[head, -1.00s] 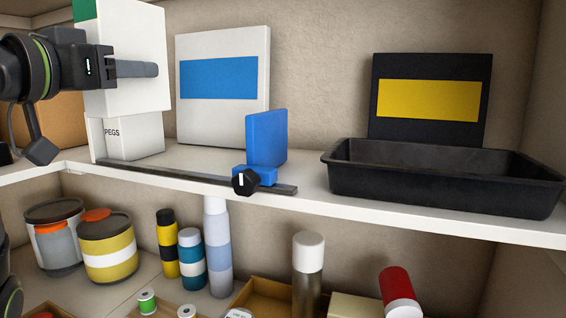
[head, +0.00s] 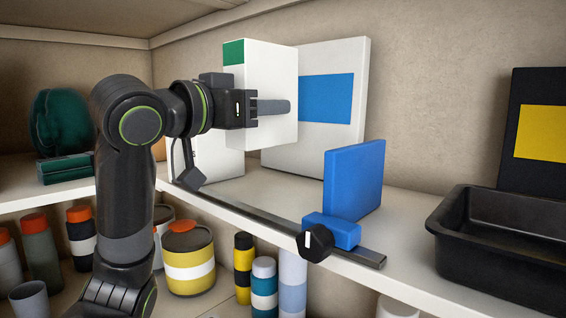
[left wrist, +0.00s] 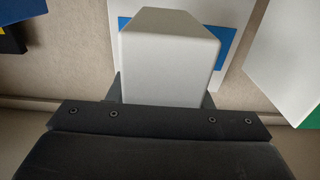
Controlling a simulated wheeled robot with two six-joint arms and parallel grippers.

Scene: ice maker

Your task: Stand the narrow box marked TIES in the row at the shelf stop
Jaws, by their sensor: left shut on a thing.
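My left gripper (head: 270,107) is shut on a tall white box (head: 273,75) with a green upper left corner. It holds the box upright above the shelf, overlapping the upper right of a white box (head: 222,166) in the head view. No TIES lettering can be read. A pale box end (left wrist: 168,60) sits between the fingers in the left wrist view. The white box on the shelf is partly hidden by the gripper and the held box. The blue shelf stop (head: 354,180) stands to the right on a dark rail (head: 240,209). My right gripper is out of view.
A white panel with a blue band (head: 325,98) stands behind the held box. A black tray (head: 500,240) is at right, before a black panel with a yellow band (head: 540,131). Shelf surface (head: 285,187) is clear between the standing box and stop. Jars and bottles fill the lower shelf.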

